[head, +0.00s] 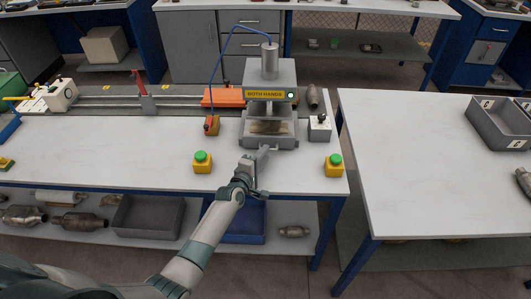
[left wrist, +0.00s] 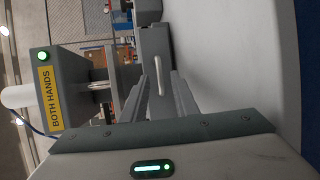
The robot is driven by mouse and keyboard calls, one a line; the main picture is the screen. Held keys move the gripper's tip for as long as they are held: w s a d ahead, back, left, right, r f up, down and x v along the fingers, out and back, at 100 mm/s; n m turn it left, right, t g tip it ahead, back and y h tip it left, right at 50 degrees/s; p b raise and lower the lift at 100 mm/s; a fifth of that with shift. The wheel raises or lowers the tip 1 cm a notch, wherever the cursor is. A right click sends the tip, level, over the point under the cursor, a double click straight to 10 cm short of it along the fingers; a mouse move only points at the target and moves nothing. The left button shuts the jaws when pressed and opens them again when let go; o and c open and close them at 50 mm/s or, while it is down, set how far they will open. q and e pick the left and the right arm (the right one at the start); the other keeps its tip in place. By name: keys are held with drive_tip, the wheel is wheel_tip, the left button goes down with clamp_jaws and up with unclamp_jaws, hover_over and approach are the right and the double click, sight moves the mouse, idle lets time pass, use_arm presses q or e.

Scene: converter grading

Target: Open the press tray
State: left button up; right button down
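The grey press (head: 270,75) stands on the white bench, with a yellow "BOTH HANDS" label and a lit green lamp. The label also shows in the left wrist view (left wrist: 51,98). The press tray (head: 283,142) is the low grey part at the base of the press. Its grey front (left wrist: 155,42) and pale bar handle (left wrist: 159,76) show in the left wrist view. My left gripper (head: 263,152) is at the tray front. In the left wrist view its fingers (left wrist: 162,90) are apart, one on each side of the handle, with gaps visible. My right gripper is not in view.
Two yellow boxes with green buttons (head: 202,162) (head: 334,165) stand left and right of my gripper. A grey bin (head: 497,122) is on the right table. The bench front left is mostly clear.

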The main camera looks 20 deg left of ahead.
use_arm(q)
drive_tip(key=shift+x, duration=0.95)
clamp_jaws()
idle(0.9)
